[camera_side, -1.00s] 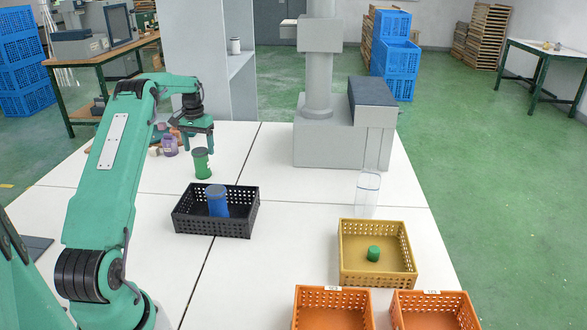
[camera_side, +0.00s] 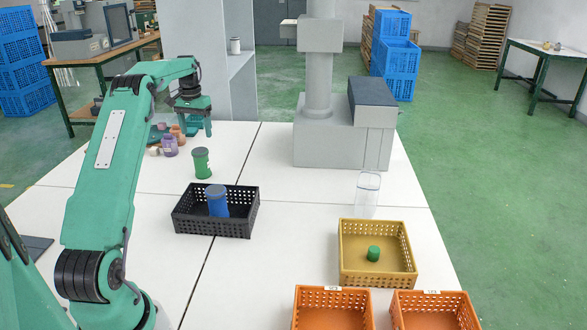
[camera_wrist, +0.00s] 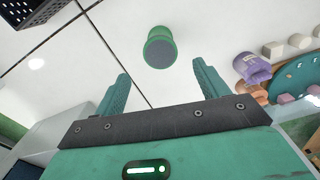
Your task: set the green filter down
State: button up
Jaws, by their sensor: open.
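A green cylinder (camera_side: 202,163), which looks like the green filter, stands upright on the white table behind the black crate. It also shows in the wrist view (camera_wrist: 160,50), beyond my fingertips and between their lines. My gripper (camera_side: 197,131) is open and empty above the green cylinder, clear of it. In the wrist view, both fingers (camera_wrist: 160,77) are spread with nothing between them. A smaller green piece (camera_side: 373,254) lies in the yellow crate (camera_side: 345,268).
A black crate (camera_side: 212,228) holds a blue cylinder (camera_side: 217,201). A purple container (camera_side: 170,146) and small items stand left of the green cylinder. A clear container (camera_side: 367,195), orange crates (camera_side: 333,294) and a grey machine (camera_side: 320,140) are to the right.

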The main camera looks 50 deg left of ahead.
jog(key=d+r+m+t, duration=0.1)
jog(key=d+r, duration=0.4)
jog(key=d, duration=0.4)
jog(key=d+r+m+t+y, duration=0.1)
jog(key=d+r, duration=0.3)
jog(key=d, duration=0.4)
jog(key=d+r+m, duration=0.1)
jog(key=d+r, duration=0.4)
jog(key=d, duration=0.4)
jog(key=s+d+r+m+t, duration=0.1)
jog(key=s+d, duration=0.3)
jog(key=d, duration=0.2)
jog(key=s+d+m+t, duration=0.1)
jog(key=s+d, duration=0.2)
jog(key=d, duration=0.3)
jog(key=s+d+f+m, duration=0.1)
jog(key=s+d+f, duration=0.1)
jog(key=s+d, duration=0.2)
jog(key=s+d+f+t+h, duration=0.1)
jog(key=s+d+f, duration=0.2)
jog(key=s+d, duration=0.2)
jog(key=shift+s+f+m+t, duration=0.3)
jog(key=shift+s+f+m, duration=0.1)
jog(key=shift+s, duration=0.65)
